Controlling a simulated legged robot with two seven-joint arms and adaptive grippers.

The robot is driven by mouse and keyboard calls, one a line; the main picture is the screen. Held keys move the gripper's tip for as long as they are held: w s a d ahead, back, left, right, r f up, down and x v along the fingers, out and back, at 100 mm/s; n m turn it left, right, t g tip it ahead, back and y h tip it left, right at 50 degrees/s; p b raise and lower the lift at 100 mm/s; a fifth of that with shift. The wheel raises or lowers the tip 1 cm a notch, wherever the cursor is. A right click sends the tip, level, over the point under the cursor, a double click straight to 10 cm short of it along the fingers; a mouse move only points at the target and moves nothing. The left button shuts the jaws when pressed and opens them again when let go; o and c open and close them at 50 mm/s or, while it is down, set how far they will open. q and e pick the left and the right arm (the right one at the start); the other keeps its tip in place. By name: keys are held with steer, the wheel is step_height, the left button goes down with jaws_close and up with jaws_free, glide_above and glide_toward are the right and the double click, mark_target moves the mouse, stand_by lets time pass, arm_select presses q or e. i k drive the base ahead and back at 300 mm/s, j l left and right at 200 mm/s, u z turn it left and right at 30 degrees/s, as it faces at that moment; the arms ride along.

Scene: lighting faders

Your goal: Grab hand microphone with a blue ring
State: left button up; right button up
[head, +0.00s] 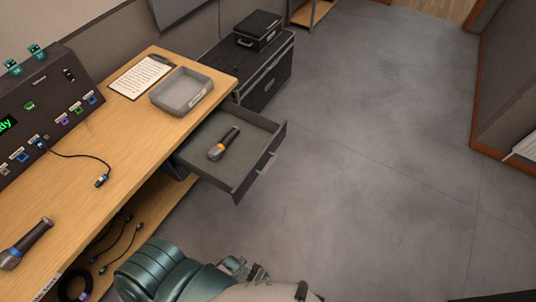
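A dark hand microphone with a blue ring (28,241) lies on the wooden desk at the lower left, its head toward the left edge of the view. A second dark microphone, with an orange ring (224,143), lies in the open drawer. Teal and pale parts of my own arm show at the bottom, right of the desk. Small grey parts there may belong to my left gripper (245,268), apart from both microphones; its opening cannot be made out. My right gripper is not in view.
The open drawer (270,170) juts out from the desk (140,165). A grey tray (181,103), a clipboard (140,77), a cable (85,156) and a control panel (45,115) are on the desk. Black cases (265,75) stand beyond. Cables lie on the lower shelf. The floor at right is clear.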

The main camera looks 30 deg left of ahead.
mark_target(9, 258)
steer(key=u, duration=3.4)
steer(key=i+j, duration=0.45)
steer(key=i+j+z, duration=0.15)
steer(key=z, duration=0.25)
steer(key=i+j+z, duration=0.1)
steer(key=j+z, duration=0.3)
steer(key=i+j+z, duration=0.1)
steer(key=j+z, duration=0.25)
